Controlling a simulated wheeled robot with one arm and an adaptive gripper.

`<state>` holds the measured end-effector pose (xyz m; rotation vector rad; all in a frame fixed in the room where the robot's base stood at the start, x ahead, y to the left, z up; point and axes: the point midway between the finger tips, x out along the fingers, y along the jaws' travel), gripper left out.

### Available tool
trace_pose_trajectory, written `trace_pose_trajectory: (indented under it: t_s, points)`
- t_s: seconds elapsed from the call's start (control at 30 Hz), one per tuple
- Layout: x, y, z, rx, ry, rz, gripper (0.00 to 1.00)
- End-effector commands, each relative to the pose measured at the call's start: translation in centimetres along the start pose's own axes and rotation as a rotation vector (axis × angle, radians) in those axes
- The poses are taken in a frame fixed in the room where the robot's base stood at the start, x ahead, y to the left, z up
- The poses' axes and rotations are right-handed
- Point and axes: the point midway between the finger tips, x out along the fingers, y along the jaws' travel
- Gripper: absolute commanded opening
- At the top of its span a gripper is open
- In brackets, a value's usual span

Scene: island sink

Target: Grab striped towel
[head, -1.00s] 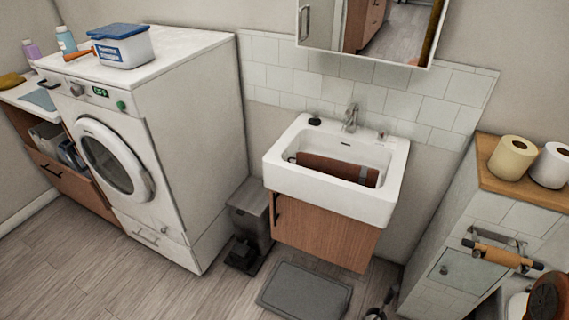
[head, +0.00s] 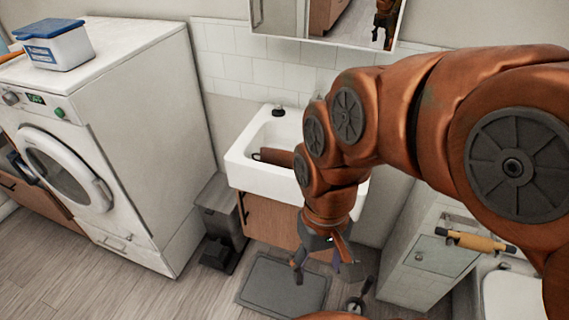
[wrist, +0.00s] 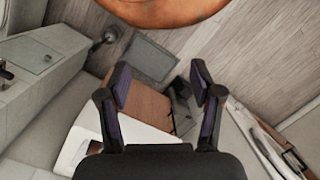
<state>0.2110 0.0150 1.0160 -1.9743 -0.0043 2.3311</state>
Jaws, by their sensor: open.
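A brown rolled or folded item (head: 279,157) lies in the white sink (head: 243,172). It may be the striped towel, but its stripes cannot be made out now, and my arm hides its right part. A dark loop shows at its left end. My gripper (head: 325,262) hangs fingers-down in front of the sink cabinet, below the basin rim and apart from the item. In the wrist view my gripper (wrist: 160,68) is open with nothing between its fingers. The sink's white edge (wrist: 84,142) shows at the lower left there; the item is not clearly visible.
A washing machine (head: 135,130) with a blue-lidded box (head: 58,50) stands at left. A pedal bin (head: 219,215) is beside the sink cabinet (head: 268,218). A grey mat (head: 268,284) lies on the floor. A tiled unit with a paper-roll holder (head: 475,242) stands at right.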

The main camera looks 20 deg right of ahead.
Motion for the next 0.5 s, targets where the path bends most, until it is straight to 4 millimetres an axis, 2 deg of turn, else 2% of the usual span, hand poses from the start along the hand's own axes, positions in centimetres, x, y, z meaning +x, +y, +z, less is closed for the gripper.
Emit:
trace_pose_trajectory:
  t_s: [0.3,0.5]
  points:
    - [-1.6,-4.5,-8.2,0.253,-0.057,-0.285,0.66]
    - [-3.0,-5.0,-14.3,0.463,-0.109,-0.484,0.66]
